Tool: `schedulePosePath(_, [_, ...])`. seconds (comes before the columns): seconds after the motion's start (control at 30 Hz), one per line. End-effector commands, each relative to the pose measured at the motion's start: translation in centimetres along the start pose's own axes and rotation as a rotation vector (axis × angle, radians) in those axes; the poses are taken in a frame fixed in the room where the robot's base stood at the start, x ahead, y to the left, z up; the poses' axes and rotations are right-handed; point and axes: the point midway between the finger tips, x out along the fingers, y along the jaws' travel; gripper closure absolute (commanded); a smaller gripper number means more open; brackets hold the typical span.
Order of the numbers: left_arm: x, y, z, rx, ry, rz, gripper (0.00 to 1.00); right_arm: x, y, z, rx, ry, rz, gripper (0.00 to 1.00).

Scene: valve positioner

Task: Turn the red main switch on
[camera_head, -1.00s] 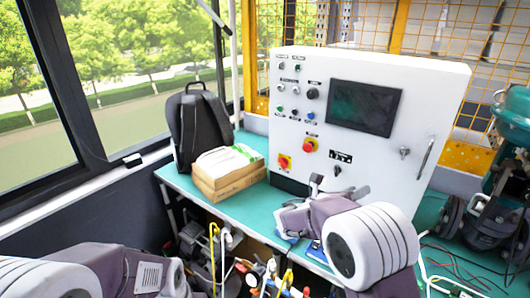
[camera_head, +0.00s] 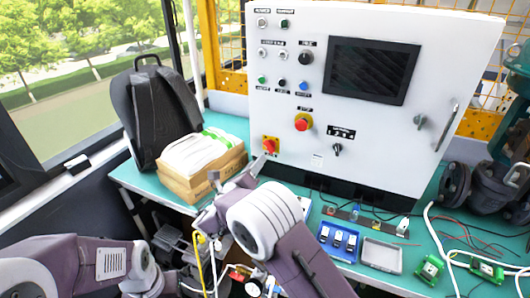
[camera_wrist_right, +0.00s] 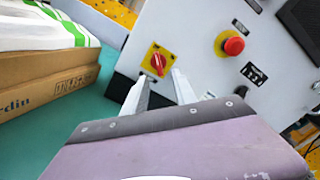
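The red main switch (camera_head: 270,145) sits on a yellow plate at the lower left of the white control panel's front. In the right wrist view the switch (camera_wrist_right: 157,62) shows a red knob whose grip runs roughly up and down. My right gripper (camera_head: 240,172) is close in front of the panel, below and left of the switch. In the right wrist view its two fingers (camera_wrist_right: 160,78) are apart with nothing between them, and the switch lies just beyond their tips. Contact cannot be told. My left arm shows at the lower left, but its gripper does not show.
A red emergency button (camera_head: 302,122) on yellow sits right of the switch. A small black selector (camera_head: 337,149) is farther right. Cardboard boxes (camera_head: 205,178) and a black backpack (camera_head: 160,110) stand left of the panel on the green table. A blue tray (camera_head: 338,241) lies in front.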

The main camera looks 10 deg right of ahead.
Motion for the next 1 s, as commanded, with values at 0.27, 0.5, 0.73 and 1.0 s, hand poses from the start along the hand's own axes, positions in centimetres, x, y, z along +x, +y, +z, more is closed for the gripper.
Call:
schedulePosePath(0.27, [0.1, 0.0, 0.0, 0.000, 0.000, 0.000, 0.64, 2.1, 0.0, -0.1, 0.002, 0.001, -0.001, 0.67])
schedulePosePath(0.5, [0.3, 0.0, 0.0, 0.000, 0.000, 0.000, 0.64, 7.0, 0.0, 0.0, 0.002, 0.000, -0.001, 0.67])
schedulePosePath(0.73, [0.3, 0.0, 0.0, 0.000, 0.000, 0.000, 0.64, 9.0, 0.1, 0.1, 0.002, -0.001, 0.002, 0.67])
schedulePosePath(1.0, [0.3, 0.0, 0.0, 0.000, 0.000, 0.000, 0.64, 9.0, 0.1, 0.1, 0.001, -0.001, 0.002, 0.84])
